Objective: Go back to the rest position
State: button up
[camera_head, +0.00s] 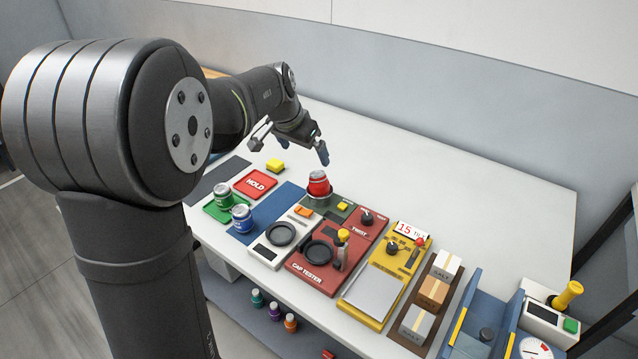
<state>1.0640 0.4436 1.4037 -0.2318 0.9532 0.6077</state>
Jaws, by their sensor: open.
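My gripper (291,146) is open and empty, with its two fingers spread wide. It hangs above the back left part of the white table (480,180). A red jar (318,184) stands upright below and to the right of it, on a dark green station. In the picture the right fingertip is just above the jar, apart from it.
A green jar (224,196) and a blue jar (242,218) stand at the left. The red cap tester (325,262), a yellow station (375,290) and a brown rack of boxes (432,292) line the front. The table's back right is clear; a grey wall (480,90) stands behind.

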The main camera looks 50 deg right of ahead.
jog(key=shift+d+f, duration=0.15)
jog(key=shift+f, duration=0.15)
dwell(0.5)
jog(key=v, duration=1)
jog(key=shift+c, duration=0.4)
jog(key=c, duration=0.3)
jog(key=shift+c, duration=0.2)
